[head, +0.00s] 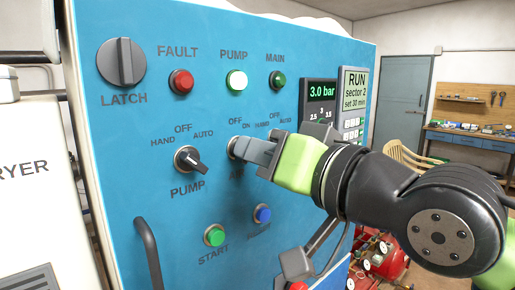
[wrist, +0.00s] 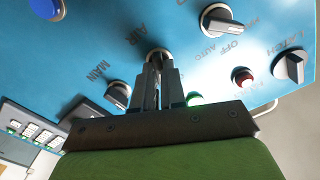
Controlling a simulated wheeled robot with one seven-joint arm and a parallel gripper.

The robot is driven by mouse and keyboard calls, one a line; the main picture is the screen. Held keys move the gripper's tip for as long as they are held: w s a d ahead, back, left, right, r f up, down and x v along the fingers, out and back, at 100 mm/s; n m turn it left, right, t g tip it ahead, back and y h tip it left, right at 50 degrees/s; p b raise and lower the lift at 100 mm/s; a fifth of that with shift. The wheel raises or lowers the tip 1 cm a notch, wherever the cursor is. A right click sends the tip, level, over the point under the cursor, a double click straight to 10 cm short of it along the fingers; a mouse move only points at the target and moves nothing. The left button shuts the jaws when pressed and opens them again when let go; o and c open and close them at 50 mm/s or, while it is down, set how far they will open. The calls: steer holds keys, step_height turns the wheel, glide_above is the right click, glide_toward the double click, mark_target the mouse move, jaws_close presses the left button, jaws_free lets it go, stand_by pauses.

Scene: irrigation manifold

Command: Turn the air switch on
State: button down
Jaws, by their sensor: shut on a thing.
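The air switch (head: 233,146) is a round rotary switch with a metal collar on the blue panel (head: 130,190). OFF and ON are printed above it in the head view. My gripper (head: 250,151) reaches in from the right and is shut on the switch, its fingertips at the panel face. The switch's collar also shows in the wrist view (wrist: 158,53), beside the AIR label, with my two fingers (wrist: 157,75) close together over it. The fingers hide the switch's handle, so I cannot tell which way it points.
The pump switch (head: 188,160) is close on the left, with the latch knob (head: 121,62) above. The green start button (head: 214,235) and a blue button (head: 263,214) are below.

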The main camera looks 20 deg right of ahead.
steer(key=shift+m, duration=1.6)
steer(key=c, duration=1.2)
jaws_free()
steer(key=v, duration=1.5)
steer(key=shift+s+d, duration=0.2)
steer(key=shift+s, duration=0.15)
